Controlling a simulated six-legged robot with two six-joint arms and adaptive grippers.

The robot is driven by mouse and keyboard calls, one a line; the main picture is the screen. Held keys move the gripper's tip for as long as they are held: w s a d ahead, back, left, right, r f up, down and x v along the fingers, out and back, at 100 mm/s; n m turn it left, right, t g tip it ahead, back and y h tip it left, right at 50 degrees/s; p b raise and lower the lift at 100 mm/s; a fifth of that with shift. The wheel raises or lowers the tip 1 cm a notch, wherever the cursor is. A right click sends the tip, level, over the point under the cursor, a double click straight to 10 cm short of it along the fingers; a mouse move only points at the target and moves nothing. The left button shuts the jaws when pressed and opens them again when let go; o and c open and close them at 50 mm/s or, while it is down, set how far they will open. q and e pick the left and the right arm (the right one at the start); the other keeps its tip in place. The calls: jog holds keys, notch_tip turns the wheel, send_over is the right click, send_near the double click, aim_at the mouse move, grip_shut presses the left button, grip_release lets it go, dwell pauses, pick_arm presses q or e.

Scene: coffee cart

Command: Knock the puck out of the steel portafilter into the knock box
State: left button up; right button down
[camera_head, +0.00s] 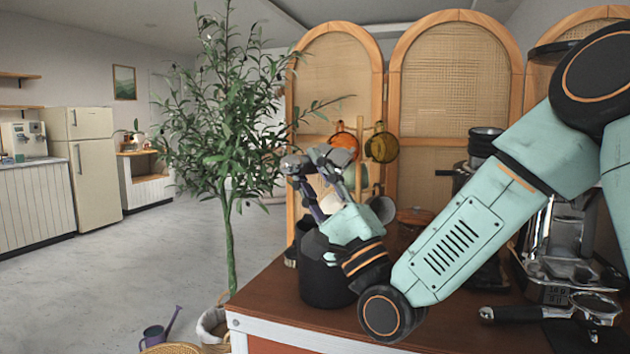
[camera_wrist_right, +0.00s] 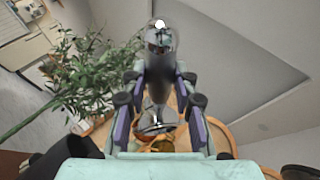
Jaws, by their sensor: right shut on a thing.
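My right gripper (camera_head: 318,162) is raised above the knock box, its fingers pointing up and to the left. It is shut on the steel portafilter, whose dark handle (camera_wrist_right: 158,78) lies between the fingers in the wrist view. Shiny metal shows beyond the fingertips and also closer to the palm. Which end carries the basket is unclear, and the puck cannot be seen. The black knock box (camera_head: 322,283), a dark cylinder, stands near the left end of the counter, partly behind my right wrist. Its opening is mostly hidden. My left gripper is out of view.
A second portafilter (camera_head: 598,308) lies at the right of the brown counter (camera_head: 290,322), near the espresso machine (camera_head: 570,245). Amber mugs (camera_head: 381,147) hang on a rack behind my gripper. A tall plant (camera_head: 228,150) stands beyond the counter's left end.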

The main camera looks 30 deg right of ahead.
jog(key=shift+r, duration=0.15)
notch_tip(320, 180, up, 5)
jog(key=p, duration=0.4)
jog(key=shift+s+r, duration=0.1)
dwell(0.4)
